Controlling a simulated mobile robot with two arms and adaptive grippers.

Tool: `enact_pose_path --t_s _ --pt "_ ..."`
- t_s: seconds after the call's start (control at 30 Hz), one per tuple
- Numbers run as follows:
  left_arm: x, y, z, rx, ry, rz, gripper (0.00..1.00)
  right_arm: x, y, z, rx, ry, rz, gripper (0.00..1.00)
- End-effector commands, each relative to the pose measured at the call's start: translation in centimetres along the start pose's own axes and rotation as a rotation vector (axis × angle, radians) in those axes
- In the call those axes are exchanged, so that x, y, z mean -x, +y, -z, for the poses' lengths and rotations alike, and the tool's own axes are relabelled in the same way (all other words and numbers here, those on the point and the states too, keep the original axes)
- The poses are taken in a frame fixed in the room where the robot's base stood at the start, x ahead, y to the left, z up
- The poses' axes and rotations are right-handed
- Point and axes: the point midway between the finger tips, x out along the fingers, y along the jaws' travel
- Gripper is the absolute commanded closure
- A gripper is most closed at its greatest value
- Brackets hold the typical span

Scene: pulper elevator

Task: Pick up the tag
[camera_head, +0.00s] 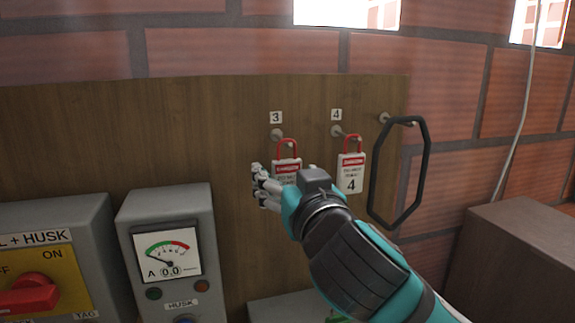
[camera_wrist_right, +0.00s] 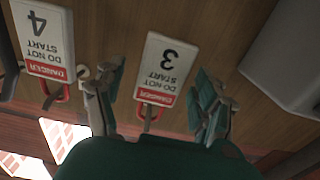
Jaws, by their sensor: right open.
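Tag 3 (camera_head: 287,166) is a white and red "Danger, do not start" tag with a red shackle, hanging from the peg under label 3 on the wooden board. Its lower part is hidden behind my right gripper (camera_head: 261,186). A similar tag 4 (camera_head: 351,172) hangs on the peg to its right. In the right wrist view, upside down, tag 3 (camera_wrist_right: 162,68) shows between the spread fingers of my open right gripper (camera_wrist_right: 160,98). I cannot tell whether a finger touches it. Tag 4 (camera_wrist_right: 43,42) is outside the fingers, at left. My left gripper is not in view.
A black loop (camera_head: 424,170) hangs on a peg right of tag 4. A grey meter box (camera_head: 165,210) and a switch box with a red handle (camera_head: 28,297) are at left. A brown box (camera_head: 515,250) stands at right. The board left of tag 3 is bare.

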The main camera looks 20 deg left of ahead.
Motion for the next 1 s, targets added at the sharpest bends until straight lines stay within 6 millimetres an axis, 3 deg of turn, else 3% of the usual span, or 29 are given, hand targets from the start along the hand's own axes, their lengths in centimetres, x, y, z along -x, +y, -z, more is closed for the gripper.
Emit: enact_pose_path --t_s 0.33,0.73,1.0 --pt "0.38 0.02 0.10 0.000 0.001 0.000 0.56 -0.88 0.02 -0.06 0.001 0.001 -0.001 0.30" --pt "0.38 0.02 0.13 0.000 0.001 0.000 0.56 -0.85 0.01 -0.03 0.001 0.001 0.000 0.82" --pt "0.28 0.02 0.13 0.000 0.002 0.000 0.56 -0.84 0.00 0.06 0.001 0.002 0.000 0.84"
